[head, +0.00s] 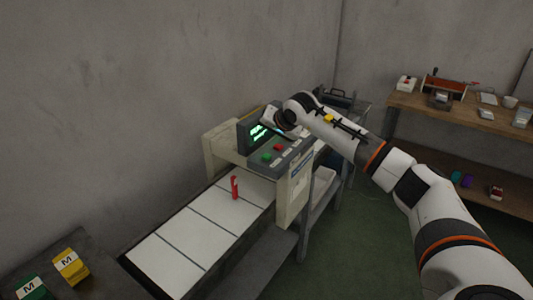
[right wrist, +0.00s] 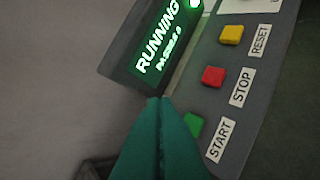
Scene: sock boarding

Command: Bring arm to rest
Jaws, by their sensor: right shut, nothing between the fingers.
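My right arm (head: 345,135) reaches in from the lower right to above the machine's control panel (head: 283,150). My right gripper (right wrist: 160,102) is shut and empty, its dark green fingertips together beside the panel in the right wrist view. The panel has a green START button (right wrist: 193,124), partly hidden by a finger, a red STOP button (right wrist: 213,76) and a yellow RESET button (right wrist: 231,35). The display (right wrist: 158,45) is lit and reads RUNNING, with a smaller line below it. My left gripper is out of view.
A red upright piece (head: 235,187) stands on the white belt (head: 190,235) before the machine's arch. Yellow (head: 71,266) and green (head: 32,288) blocks, the yellow marked M, lie at lower left. A wooden bench (head: 460,115) with several items stands at right. Green floor lies between.

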